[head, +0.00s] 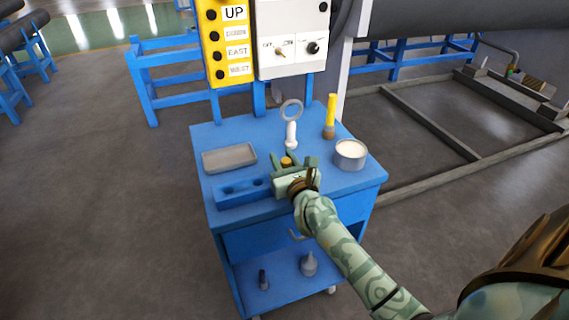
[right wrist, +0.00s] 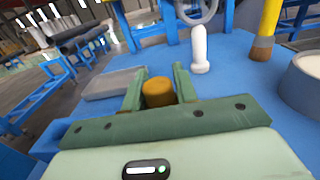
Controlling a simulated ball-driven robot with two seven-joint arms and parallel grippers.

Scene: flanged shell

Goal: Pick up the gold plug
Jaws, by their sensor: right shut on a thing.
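The gold plug (head: 287,163) is a short round gold-coloured piece at the front middle of the blue table. In the right wrist view the gold plug (right wrist: 158,92) sits between the two green fingers. My right gripper (head: 292,164) is shut on it, and it also shows in the right wrist view (right wrist: 158,90). My left gripper is not in view.
On the blue table (head: 215,137) stand a grey tray (head: 229,157), a white-handled magnifier (head: 291,134), a yellow brush (head: 330,115) and a round tin with pale contents (head: 351,154). A yellow and white control panel (head: 230,45) rises behind. Grey pieces (head: 308,264) stand on the lower shelf.

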